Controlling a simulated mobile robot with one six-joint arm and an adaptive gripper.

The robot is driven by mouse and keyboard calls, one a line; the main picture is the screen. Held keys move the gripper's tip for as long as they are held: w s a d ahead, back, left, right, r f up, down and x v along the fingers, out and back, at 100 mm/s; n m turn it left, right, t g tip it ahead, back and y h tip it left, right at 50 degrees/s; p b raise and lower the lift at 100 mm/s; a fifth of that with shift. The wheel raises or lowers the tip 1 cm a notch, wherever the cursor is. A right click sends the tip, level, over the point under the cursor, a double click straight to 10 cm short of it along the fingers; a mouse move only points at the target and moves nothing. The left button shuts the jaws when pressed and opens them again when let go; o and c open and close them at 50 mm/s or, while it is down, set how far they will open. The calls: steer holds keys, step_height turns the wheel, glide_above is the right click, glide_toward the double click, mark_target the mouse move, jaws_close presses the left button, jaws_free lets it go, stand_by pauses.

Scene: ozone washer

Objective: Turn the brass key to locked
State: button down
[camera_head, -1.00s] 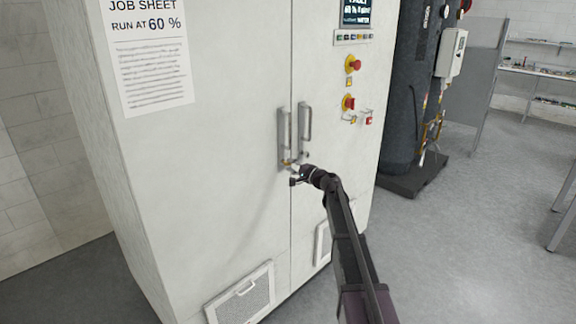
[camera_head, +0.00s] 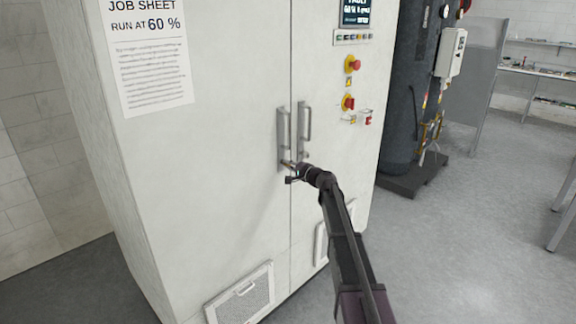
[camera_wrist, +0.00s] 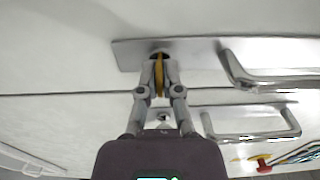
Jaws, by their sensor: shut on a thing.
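The brass key (camera_wrist: 159,74) shows in the wrist view as a thin yellow piece in the lock of a grey handle plate (camera_wrist: 180,50). My gripper (camera_wrist: 160,74) is shut on the key, with one finger on each side of it. The key's bow is seen edge-on, and any lock markings cannot be made out. In the head view my gripper (camera_head: 287,165) is at the lower end of the left door's handle plate (camera_head: 282,150), and the key is too small or hidden to see there.
Two bar handles (camera_head: 305,122) stand out from the white cabinet doors (camera_head: 225,150), close above my gripper. A dark tank (camera_head: 402,90) stands to the right. The floor (camera_head: 480,240) at right is clear.

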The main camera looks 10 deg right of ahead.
steer(key=shift+a+n, duration=0.1)
steer(key=shift+n, duration=0.3)
steer(key=n, duration=0.8)
steer(key=shift+n, duration=0.3)
steer(key=n, duration=0.4)
steer(key=shift+n, duration=0.3)
steer(key=n, duration=0.4)
steer(key=c, duration=0.8)
jaws_free()
